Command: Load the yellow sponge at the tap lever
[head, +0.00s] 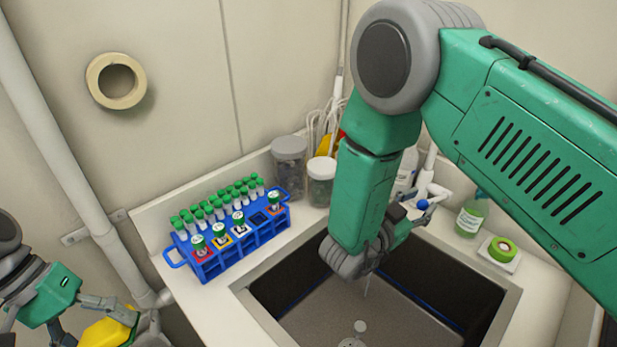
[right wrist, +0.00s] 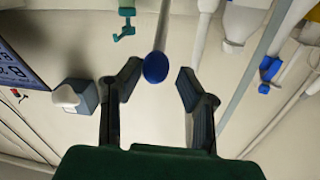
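The yellow sponge (head: 106,332) is at the lower left of the head view, between the fingers of my left gripper (head: 128,316), which is closed on it; the picture edge cuts off part of both. The tap lever has a round blue end (head: 422,204) and stands behind the sink. My right gripper (head: 405,222) is at the lever, partly hidden by my forearm. In the right wrist view, its two fingers are apart, and the lever's blue end (right wrist: 155,67) shows between them, nearer the left finger. I cannot tell whether they touch.
A blue rack (head: 235,258) with several green-capped tubes stands left of the sink (head: 375,310). Lidded jars (head: 321,182) stand behind. A green-liquid bottle (head: 470,218) and a green tape roll (head: 502,249) are on the right. A tape ring (head: 116,80) is on the wall.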

